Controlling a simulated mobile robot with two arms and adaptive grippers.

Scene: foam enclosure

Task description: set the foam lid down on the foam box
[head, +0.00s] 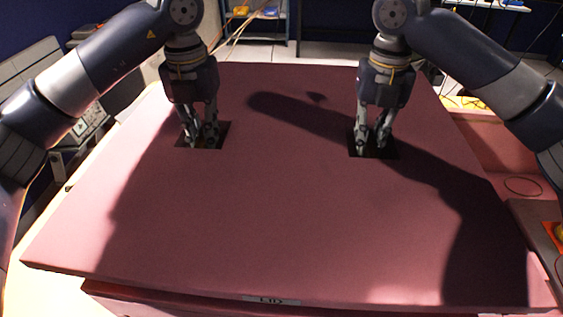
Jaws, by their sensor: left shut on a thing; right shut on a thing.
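The foam lid (270,210) is a large flat pink slab that fills most of the head view. It has two dark rectangular cutouts. My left gripper (203,140) reaches down into the left cutout and is shut on the lid there. My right gripper (371,146) reaches into the right cutout and is shut on the lid too. Part of the foam box (180,303) shows below the lid's front edge, and more pink foam (490,145) shows at the right. The lid hides most of the box. The lid looks slightly askew over it; I cannot tell whether they touch.
A label strip (270,300) is on the front below the lid's edge. A grey panel with an orange item (556,232) stands at the right. Grey equipment (85,125) stands at the left. A shelf (255,15) stands at the back beyond open floor.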

